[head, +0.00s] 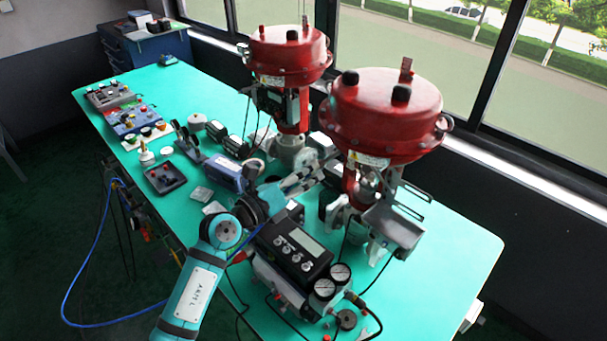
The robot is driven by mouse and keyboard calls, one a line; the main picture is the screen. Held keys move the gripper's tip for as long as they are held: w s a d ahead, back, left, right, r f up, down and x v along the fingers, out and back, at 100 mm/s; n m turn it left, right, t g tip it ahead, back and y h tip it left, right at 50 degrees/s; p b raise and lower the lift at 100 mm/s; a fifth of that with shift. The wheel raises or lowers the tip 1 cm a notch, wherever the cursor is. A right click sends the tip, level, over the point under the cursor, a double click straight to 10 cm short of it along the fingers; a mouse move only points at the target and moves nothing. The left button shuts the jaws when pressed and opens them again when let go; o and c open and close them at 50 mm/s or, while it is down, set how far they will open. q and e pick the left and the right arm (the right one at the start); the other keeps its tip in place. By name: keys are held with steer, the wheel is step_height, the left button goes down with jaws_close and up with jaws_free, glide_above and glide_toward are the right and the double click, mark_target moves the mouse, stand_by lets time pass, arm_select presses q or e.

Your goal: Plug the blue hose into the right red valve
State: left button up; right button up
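The right red valve (385,115) stands on the green table at the right, with a round red top and metal bracket parts below. The left red valve (290,55) stands farther back. The blue hose (84,262) hangs in a loop off the table's left side and runs along the floor toward my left arm, where the arm hides part of it. My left gripper (312,178) reaches over the table between the two valves, left of the right valve's lower body. Its fingertips are small and blend with grey parts; I cannot tell whether it holds anything. My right gripper is out of view.
A black positioner box (292,249) with a display and two gauges (332,280) stands in front of the right valve. Several instruments and a black tray (165,178) lie at the left. The table's front right (440,270) is clear. Windows line the back.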

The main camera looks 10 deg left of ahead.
arm_select(q)
steer(key=shift+o, duration=0.4)
steer(key=v, duration=1.2)
